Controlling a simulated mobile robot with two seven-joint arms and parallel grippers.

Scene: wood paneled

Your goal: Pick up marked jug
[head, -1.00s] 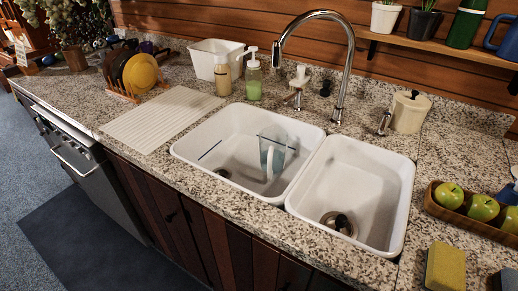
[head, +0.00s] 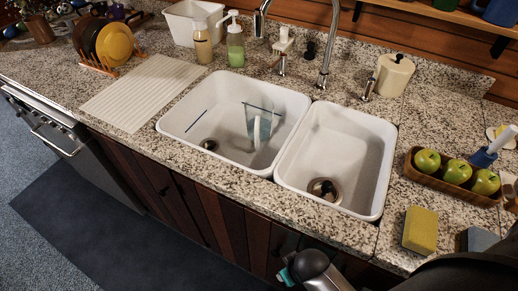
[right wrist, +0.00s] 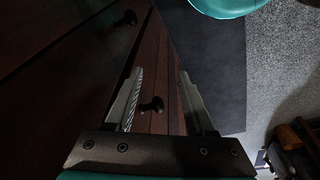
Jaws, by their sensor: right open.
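The jug (head: 263,122) is clear and bluish, with a pale handle and a dark line near its top. It stands inside the left basin of the white double sink (head: 172,128), toward that basin's right side. My right arm reaches in at the bottom right of the head view, low in front of the counter and well away from the jug. In the right wrist view my right gripper (right wrist: 160,76) is open and empty, with dark wooden cabinet doors and a knob beyond its fingers. My left gripper is not in view.
The faucet (head: 328,60) rises behind the sink. Two soap bottles (head: 235,45) stand behind the left basin. A ribbed drying mat (head: 140,92) lies to the left. An apple tray (head: 420,173) and yellow sponge (head: 420,230) are at right. The right basin is empty.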

